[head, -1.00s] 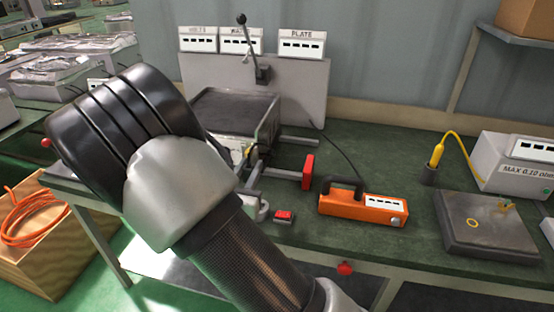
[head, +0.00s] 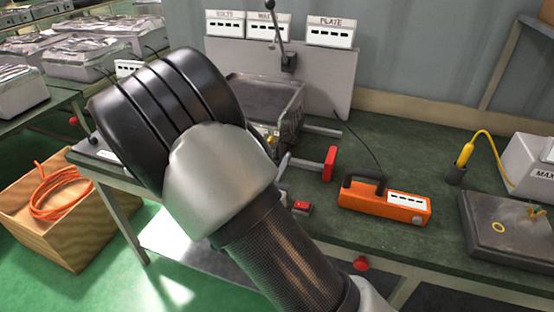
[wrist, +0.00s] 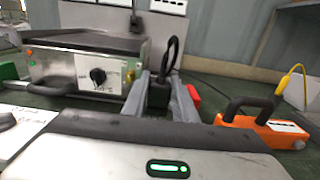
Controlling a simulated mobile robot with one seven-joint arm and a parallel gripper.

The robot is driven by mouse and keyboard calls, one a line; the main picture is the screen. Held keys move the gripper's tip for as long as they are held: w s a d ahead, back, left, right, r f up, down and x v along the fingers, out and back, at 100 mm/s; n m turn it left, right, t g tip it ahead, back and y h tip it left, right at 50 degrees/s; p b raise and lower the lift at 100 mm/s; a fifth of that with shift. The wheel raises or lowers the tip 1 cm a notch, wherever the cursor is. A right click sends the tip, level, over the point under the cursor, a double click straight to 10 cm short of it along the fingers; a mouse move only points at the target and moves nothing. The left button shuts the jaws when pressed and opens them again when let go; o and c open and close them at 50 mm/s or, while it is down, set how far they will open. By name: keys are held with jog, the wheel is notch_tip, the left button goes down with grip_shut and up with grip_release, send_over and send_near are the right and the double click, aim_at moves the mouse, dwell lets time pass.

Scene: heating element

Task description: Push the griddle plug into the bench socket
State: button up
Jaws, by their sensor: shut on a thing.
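In the wrist view my gripper (wrist: 160,88) is shut on a dark plug (wrist: 157,97), held between its two grey fingers. A black cord loops up from the plug. The griddle (wrist: 75,70), a steel box with a black knob, stands left of the gripper and beyond it. In the head view the griddle (head: 290,125) is partly covered by my arm, and the plug is not clear there. I cannot pick out the bench socket for certain. A dark fitting on a pale plate (wrist: 12,118) shows at the left edge of the wrist view.
An orange meter (head: 375,205) with a black handle lies right of the gripper. A small red switch (head: 302,208) lies near the bench front. A dark flat plate (head: 510,232) and a yellow-corded probe (head: 464,157) are farther right. Bare bench (head: 420,155) lies behind the meter.

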jog(key=shift+f+b, duration=1.65)
jog(key=shift+f, duration=0.9)
jog(key=shift+f+b, duration=1.35)
jog(key=shift+f, duration=0.85)
jog(key=o, duration=1.1)
jog(key=shift+r, duration=0.1)
jog(key=p+v, duration=0.1)
jog(key=v, duration=1.6)
jog(key=shift+s+a+p, duration=0.1)
jog(key=shift+s+p, duration=0.1)
jog(key=shift+p, duration=0.15)
